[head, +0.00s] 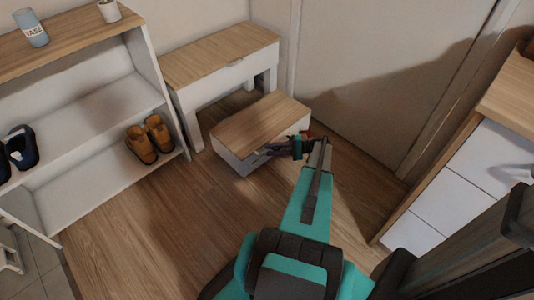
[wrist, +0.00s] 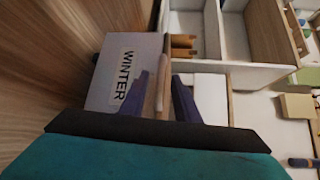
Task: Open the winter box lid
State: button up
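The winter box (head: 235,163) is a pale box with a wooden lid (head: 262,122) on the floor, in front of a bench. The lid looks down on the box. In the wrist view the box's face (wrist: 103,85) carries a WINTER label, and the lid (wrist: 163,75) shows as a thin tan strip edge-on. My gripper (head: 266,152) is at the lid's near edge. In the wrist view its two dark fingers (wrist: 160,98) stand apart, one on each side of the strip. I cannot tell whether they touch it.
A wood-topped white bench (head: 222,55) stands behind the box. A white shoe shelf (head: 90,118) with orange shoes (head: 149,139) is at left, and a white drawer unit (head: 452,195) is at right. The wooden floor (head: 140,215) left of my arm is clear.

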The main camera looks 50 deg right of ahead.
jog(key=shift+w+a, duration=0.45)
jog(key=shift+w, duration=0.05)
grip_shut()
